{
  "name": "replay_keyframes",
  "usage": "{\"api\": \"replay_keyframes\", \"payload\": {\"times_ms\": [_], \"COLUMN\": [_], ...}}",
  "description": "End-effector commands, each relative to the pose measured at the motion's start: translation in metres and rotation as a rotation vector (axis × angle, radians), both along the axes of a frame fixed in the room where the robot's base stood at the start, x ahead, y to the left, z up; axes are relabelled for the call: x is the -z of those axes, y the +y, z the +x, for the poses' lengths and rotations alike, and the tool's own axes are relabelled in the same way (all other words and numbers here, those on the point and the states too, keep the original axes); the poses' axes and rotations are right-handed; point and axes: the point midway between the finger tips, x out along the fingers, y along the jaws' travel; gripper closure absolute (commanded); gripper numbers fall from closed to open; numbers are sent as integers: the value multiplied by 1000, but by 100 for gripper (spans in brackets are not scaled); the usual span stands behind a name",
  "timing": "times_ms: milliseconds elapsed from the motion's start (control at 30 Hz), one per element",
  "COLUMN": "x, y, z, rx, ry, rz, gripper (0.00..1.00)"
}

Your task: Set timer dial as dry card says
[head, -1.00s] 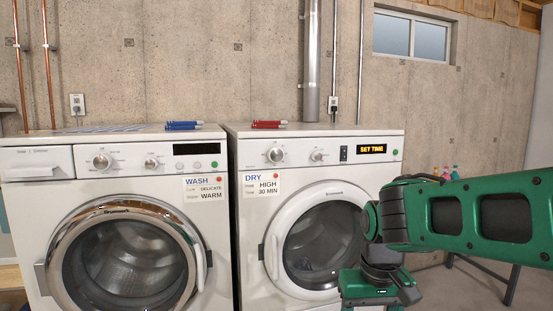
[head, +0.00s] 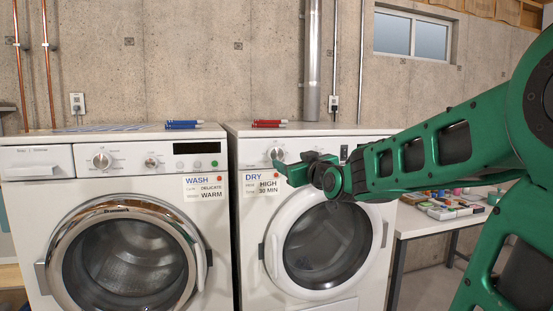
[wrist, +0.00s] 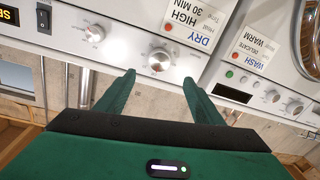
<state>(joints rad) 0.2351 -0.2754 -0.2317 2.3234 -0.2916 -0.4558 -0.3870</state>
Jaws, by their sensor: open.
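The dry card (head: 263,184) on the dryer front reads HIGH heat and 30 MIN time; it shows upside down in the wrist view (wrist: 194,20). The dryer panel has a larger dial (wrist: 160,57) and a smaller dial (wrist: 93,33). The larger dial (head: 276,154) is also visible in the head view, just above my gripper (head: 281,169). In the wrist view my gripper (wrist: 158,76) is open and empty, its fingertips just short of the larger dial. The smaller dial and the display are hidden behind my arm in the head view. Dial markings are too small to read.
The washer (head: 75,190) stands at left with its own wash card (head: 206,188). Red pens (head: 268,124) lie on the dryer top. A dark rocker switch (wrist: 43,20) sits beside the smaller dial. A table with small boxes (head: 447,207) stands at right.

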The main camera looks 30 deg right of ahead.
Motion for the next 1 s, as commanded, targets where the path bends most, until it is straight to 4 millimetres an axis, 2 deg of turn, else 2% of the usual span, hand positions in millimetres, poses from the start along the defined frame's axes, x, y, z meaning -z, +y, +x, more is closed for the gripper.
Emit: {"api": "replay_keyframes", "payload": {"times_ms": [167, 500, 700, 1000], "x": [-2, -1, -1, -2], "y": [-3, -15, -20, -22], "z": [14, 67, 93, 105], "rx": [0, 2, 2, 2], "ry": [-8, -5, -6, -7], "rz": [-4, -2, -2, -1], "gripper": [39, 39, 39, 39]}}
